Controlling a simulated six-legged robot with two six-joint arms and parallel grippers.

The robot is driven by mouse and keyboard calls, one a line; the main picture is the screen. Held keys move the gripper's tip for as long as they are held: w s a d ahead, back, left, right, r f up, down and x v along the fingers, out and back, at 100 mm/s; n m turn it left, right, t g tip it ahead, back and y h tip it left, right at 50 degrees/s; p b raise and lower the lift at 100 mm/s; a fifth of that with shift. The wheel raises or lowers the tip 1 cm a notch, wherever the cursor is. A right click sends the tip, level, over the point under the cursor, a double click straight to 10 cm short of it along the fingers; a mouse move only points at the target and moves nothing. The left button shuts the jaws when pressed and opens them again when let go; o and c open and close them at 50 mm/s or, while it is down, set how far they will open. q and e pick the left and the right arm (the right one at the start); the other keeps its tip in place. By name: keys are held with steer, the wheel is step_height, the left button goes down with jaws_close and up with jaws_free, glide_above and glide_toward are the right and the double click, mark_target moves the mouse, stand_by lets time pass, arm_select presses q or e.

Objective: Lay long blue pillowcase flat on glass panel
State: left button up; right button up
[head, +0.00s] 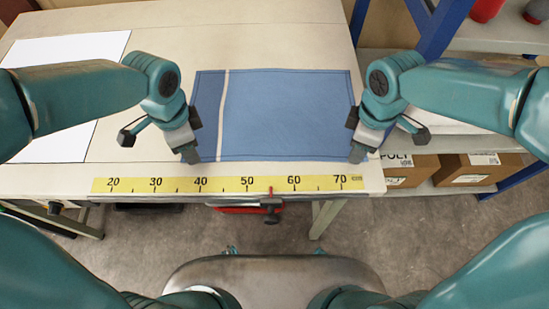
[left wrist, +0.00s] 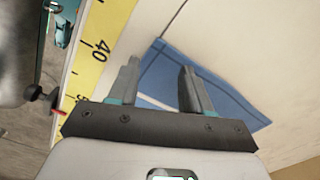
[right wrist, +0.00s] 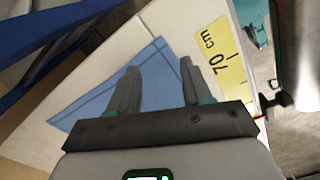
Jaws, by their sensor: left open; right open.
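The long blue pillowcase (head: 285,110) lies spread out and looks flat on the table, with a pale stripe near its left end. A white flat panel (head: 75,46) lies at the table's left, apart from the pillowcase; I cannot tell if it is the glass panel. My left gripper (head: 190,157) is open at the pillowcase's near left corner, which shows beyond its fingers in the left wrist view (left wrist: 160,65). My right gripper (head: 357,154) is open at the near right corner, which shows beyond its fingers in the right wrist view (right wrist: 152,68). Neither holds cloth.
A yellow ruler strip (head: 230,184) runs along the near edge of the cream table (head: 240,30). A red clamp-like tool (head: 269,205) is at that edge. A blue-framed shelf (head: 437,25) with cardboard boxes (head: 478,168) stands to the right. The table behind the pillowcase is clear.

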arm_select(q)
steer(key=shift+s+f, duration=0.1)
steer(key=shift+f, duration=0.15)
arm_select(e)
steer(key=shift+f, duration=0.25)
arm_select(q)
steer(key=shift+w+f, duration=0.15)
steer(key=shift+w, duration=0.05)
arm_select(e)
steer(key=shift+w+f, duration=0.15)
arm_select(q)
steer(key=shift+s, duration=0.1)
steer(key=shift+f+b, duration=0.25)
steer(key=shift+b, duration=0.05)
arm_select(e)
steer(key=shift+f, duration=0.2)
arm_select(q)
steer(key=shift+r, duration=0.15)
steer(key=shift+c, duration=0.9)
arm_select(e)
steer(key=shift+r, duration=0.1)
steer(key=shift+c, duration=0.9)
arm_select(q)
jaws_close()
arm_select(e)
jaws_close()
